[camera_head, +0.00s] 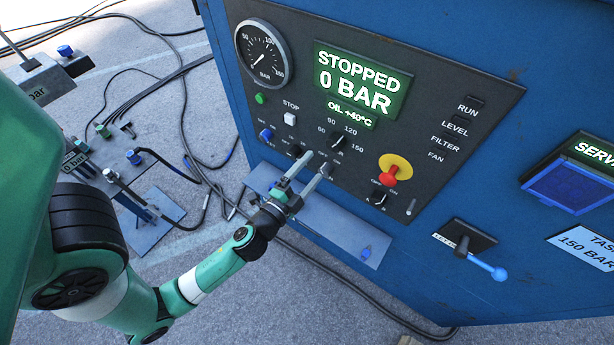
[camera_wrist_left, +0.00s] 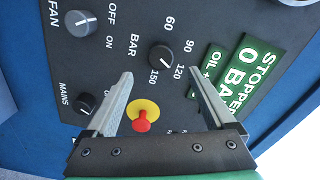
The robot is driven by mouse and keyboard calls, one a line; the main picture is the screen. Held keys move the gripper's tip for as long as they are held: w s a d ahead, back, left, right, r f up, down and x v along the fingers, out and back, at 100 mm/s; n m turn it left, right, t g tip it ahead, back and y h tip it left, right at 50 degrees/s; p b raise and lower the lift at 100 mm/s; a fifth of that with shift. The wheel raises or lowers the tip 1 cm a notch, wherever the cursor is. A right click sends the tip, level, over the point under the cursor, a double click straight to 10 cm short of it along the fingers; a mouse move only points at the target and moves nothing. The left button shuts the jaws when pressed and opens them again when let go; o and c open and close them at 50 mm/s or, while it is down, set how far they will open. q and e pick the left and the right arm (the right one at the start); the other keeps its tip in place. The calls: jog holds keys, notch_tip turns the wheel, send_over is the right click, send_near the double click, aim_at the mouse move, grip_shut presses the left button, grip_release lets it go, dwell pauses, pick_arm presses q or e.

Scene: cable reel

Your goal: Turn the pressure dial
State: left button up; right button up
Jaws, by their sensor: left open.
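The pressure dial (camera_head: 338,140) is a round black knob on the dark panel, with 60, 90, 120 and 150 around it. It also shows in the left wrist view (camera_wrist_left: 161,58), with BAR beside it. My left gripper (camera_head: 317,161) is open in front of the panel, just below the dial in the head view. In the left wrist view its two fingers (camera_wrist_left: 160,82) are spread, with the dial ahead between and beyond the tips. Nothing is between the fingers. The display (camera_head: 361,84) reads STOPPED, 0 BAR. My right gripper is not in view.
A red emergency knob on a yellow disc (camera_head: 394,170) sits right of the dial. A FAN knob (camera_wrist_left: 80,23) and a MAINS knob (camera_wrist_left: 84,103) are nearby. A round gauge (camera_head: 264,54) is at upper left. A blue shelf (camera_head: 330,225) juts out below the panel.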

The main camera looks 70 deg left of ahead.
aim_at(332, 147)
pick_arm(q)
jog(key=shift+v, duration=0.8)
jog(key=w+a+n+p, duration=0.1)
jog(key=w+a+n, duration=0.1)
jog(key=w+n, duration=0.1)
jog(key=w+a+n+p, duration=0.1)
jog(key=w+a+n, duration=0.1)
jog(key=w+n, duration=0.1)
jog(key=w+a+n+p, duration=0.2)
jog(key=w+a+n, duration=0.1)
jog(key=n, duration=0.1)
jog(key=shift+w+r, duration=0.15)
jog(key=shift+r, duration=0.05)
